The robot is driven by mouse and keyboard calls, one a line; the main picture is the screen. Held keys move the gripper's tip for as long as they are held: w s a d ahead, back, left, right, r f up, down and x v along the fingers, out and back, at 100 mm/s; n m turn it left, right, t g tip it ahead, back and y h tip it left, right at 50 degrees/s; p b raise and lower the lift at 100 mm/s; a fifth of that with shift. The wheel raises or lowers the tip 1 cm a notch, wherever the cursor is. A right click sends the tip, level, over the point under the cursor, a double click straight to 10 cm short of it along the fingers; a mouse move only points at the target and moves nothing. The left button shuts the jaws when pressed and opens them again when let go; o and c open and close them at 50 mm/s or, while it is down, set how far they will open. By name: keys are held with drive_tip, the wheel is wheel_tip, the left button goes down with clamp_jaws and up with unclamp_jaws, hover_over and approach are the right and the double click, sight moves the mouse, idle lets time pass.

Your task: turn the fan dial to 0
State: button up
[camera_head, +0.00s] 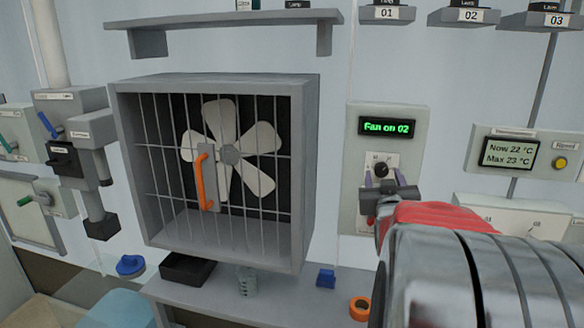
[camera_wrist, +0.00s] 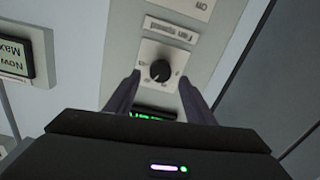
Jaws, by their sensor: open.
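The fan dial (camera_head: 381,170) is a small black knob on a white square plate, on a grey panel (camera_head: 416,122) right of the fan. Above it a green display (camera_head: 387,127) reads "Fan on 02". The wrist view also shows the dial (camera_wrist: 160,71), upside down, under a label reading "Fan Speed". My gripper (camera_head: 384,180) is in front of the panel at the dial. Its two fingers (camera_wrist: 158,85) stand apart on either side of the dial, with nothing between them that I can see held. Whether they touch it is unclear.
A caged fan (camera_head: 229,154) with an orange handle (camera_head: 203,182) stands to the left. A thermostat panel (camera_head: 527,152) reading "Now 22 °C, Max 23 °C" is to the right. A shelf below holds a blue item (camera_head: 326,278) and an orange ring (camera_head: 360,308).

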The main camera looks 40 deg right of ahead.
sight(381, 171)
drive_tip(key=shift+x, duration=1.6)
drive_tip(key=shift+c, duration=0.5)
drive_tip(key=c, duration=1)
